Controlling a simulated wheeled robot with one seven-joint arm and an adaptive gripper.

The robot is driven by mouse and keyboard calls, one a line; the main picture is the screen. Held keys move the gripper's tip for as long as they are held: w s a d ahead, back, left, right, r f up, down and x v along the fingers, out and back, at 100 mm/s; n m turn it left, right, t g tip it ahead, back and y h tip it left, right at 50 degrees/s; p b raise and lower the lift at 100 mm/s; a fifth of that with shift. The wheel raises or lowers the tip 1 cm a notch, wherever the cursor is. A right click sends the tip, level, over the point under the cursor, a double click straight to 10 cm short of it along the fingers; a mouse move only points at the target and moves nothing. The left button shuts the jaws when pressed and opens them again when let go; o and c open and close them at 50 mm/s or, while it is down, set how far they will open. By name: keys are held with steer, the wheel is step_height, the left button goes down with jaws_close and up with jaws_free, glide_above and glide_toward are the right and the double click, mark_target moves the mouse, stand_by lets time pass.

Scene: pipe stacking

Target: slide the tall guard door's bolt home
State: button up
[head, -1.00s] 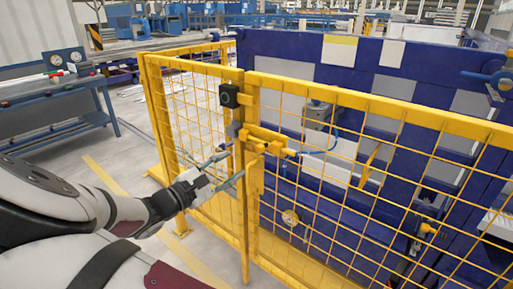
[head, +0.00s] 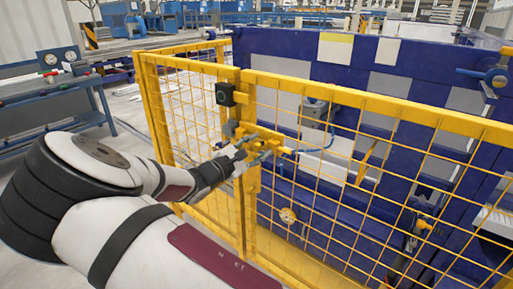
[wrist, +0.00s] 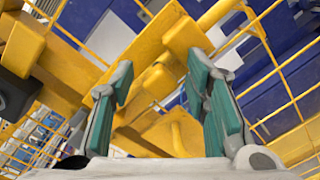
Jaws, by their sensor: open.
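The tall guard door (head: 375,105) is a yellow frame with wire mesh, and it stands beside a yellow post. Its yellow bolt (head: 274,139) lies across the frame near the post, partly hidden by my gripper. My gripper (head: 257,153) is at the bolt in the head view, fingers pointing at it. In the wrist view my gripper (wrist: 165,92) is open, with green pads on either side of yellow bolt parts (wrist: 158,78). A yellow handle-like piece (wrist: 183,133) shows between the pads. I cannot tell whether the pads touch it.
A black box (head: 225,94) is fixed on the post above the bolt. A mesh panel (head: 185,105) continues on the left. Behind the door stands a blue machine (head: 300,60). A blue workbench (head: 60,92) stands at the left, with open floor between.

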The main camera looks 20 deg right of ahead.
steer(key=shift+c, duration=0.3)
jaws_close()
steer(key=w+a+b, duration=0.1)
steer(key=w, duration=0.1)
steer(key=w+a, duration=0.2)
steer(key=shift+w+a+f+b, duration=0.1)
steer(key=shift+w+b, duration=0.2)
steer(key=shift+b, duration=0.1)
steer(key=shift+w+a, duration=0.15)
steer(key=shift+a, duration=0.05)
steer(key=shift+o, duration=0.3)
jaws_free()
steer(key=v, duration=1.2)
